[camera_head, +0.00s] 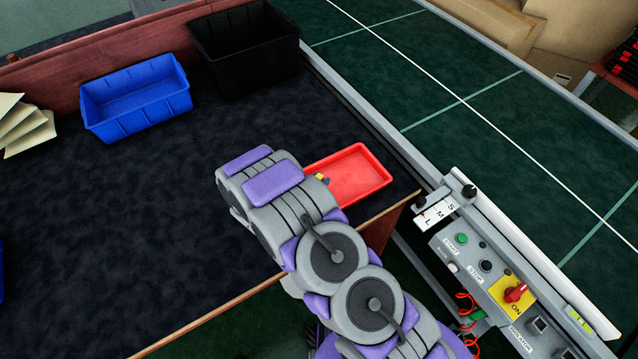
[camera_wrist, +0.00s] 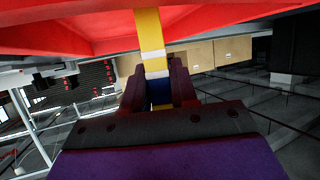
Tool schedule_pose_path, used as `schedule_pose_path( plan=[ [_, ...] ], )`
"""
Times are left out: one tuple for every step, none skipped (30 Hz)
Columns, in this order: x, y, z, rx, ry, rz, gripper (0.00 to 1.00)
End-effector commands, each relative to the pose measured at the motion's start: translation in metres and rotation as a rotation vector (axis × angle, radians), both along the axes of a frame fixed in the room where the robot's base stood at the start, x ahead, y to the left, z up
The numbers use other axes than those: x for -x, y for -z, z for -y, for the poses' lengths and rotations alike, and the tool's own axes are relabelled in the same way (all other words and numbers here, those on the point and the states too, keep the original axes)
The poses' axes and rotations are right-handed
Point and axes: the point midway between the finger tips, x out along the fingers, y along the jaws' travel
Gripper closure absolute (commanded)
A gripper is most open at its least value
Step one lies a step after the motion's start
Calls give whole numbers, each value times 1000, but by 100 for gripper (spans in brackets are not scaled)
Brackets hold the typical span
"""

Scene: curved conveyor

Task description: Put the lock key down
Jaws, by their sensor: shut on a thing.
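My gripper (camera_wrist: 157,84) is shut on a narrow item with yellow, white and blue bands, which I take to be the lock key (camera_wrist: 151,32). In the wrist view its yellow end reaches up across the red tray (camera_wrist: 200,20); I cannot tell if it touches the tray. In the head view the red tray (camera_head: 358,176) lies on the dark table near its right front corner. A small yellow bit of the key (camera_head: 321,178) shows at the tray's left side, beside my arm's end. My arm hides the gripper's fingers there.
A blue bin (camera_head: 136,98) and a black bin (camera_head: 245,45) stand at the back of the table (camera_head: 130,220). Papers (camera_head: 22,125) lie at the left. A green conveyor (camera_head: 480,130) and a control panel (camera_head: 500,285) are at the right. The table's left middle is clear.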

Motion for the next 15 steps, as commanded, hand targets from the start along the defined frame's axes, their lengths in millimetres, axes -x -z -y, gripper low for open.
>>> schedule_pose_path(
  plan=[
    [0, 9, 0, 1, 0, 0, 100],
    [0, 11, -1, 1, 0, 1, 100],
    [0, 12, -1, 0, 0, 1, 100],
    [0, 12, -1, -1, 1, 2, 100],
    [0, 12, -1, -2, 0, 3, 100],
    [0, 11, -1, -2, 0, 3, 100],
    [0, 11, -1, -3, 0, 2, 100],
    [0, 11, 0, -3, 0, 2, 100],
    [0, 11, 0, -3, 0, 1, 70],
    [0, 11, 1, -4, 1, 1, 67],
    [0, 11, 1, -4, 1, 1, 64],
    [0, 10, 1, -4, 1, 1, 60],
    [0, 10, 2, -4, 1, 1, 57],
    [0, 10, 2, -4, 1, 1, 54],
    [0, 10, 2, -4, 1, 1, 50]
  ],
)
